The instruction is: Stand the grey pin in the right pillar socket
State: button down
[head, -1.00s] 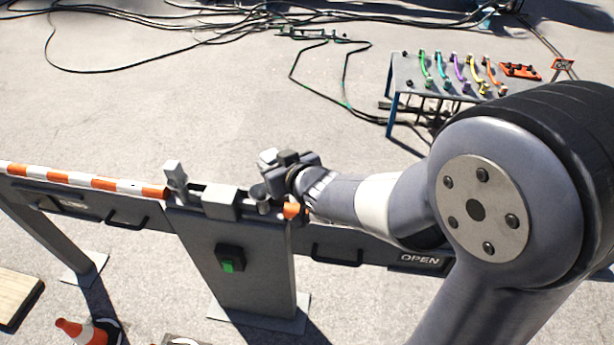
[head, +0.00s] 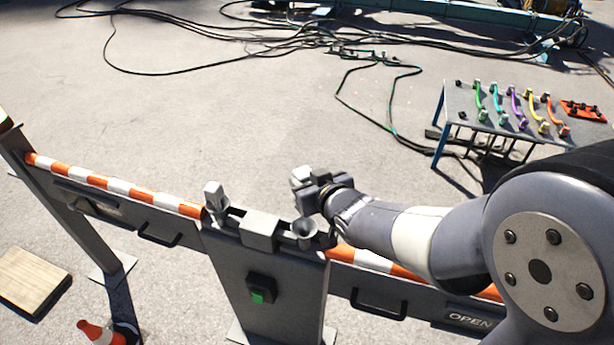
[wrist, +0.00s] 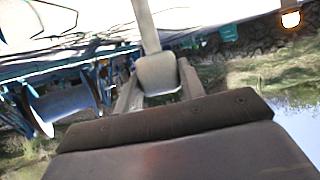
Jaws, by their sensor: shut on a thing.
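My gripper (head: 312,187) is shut on a grey pin, above and just behind the right end of the pillar top. In the wrist view the grey pin (wrist: 158,72) shows as a block between the fingers with a rod running upward in the picture. In the head view only a pale block of it shows at the fingertips, and its lower end is hidden. The right pillar socket (head: 304,228) looks like a small grey round cup below my gripper, with no pin seen standing in it. A similar grey pin (head: 214,196) stands upright at the pillar's left end.
The dark pillar (head: 285,295) bears a grey block (head: 259,229) and a green button (head: 258,296). Striped barrier arms (head: 120,187) extend both ways. A table with coloured handles (head: 513,105) stands back right. Cables (head: 190,50) lie on the open ground behind.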

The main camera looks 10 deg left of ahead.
notch_tip(320, 180, down, 10)
jog(key=b, duration=0.8)
jog(key=shift+r+b, duration=0.2)
jog(key=shift+b, duration=0.2)
jog(key=c, duration=0.8)
grip_release()
jog(key=shift+p+v, duration=0.9)
jog(key=shift+v, duration=4.5)
jog(key=shift+f, duration=0.1)
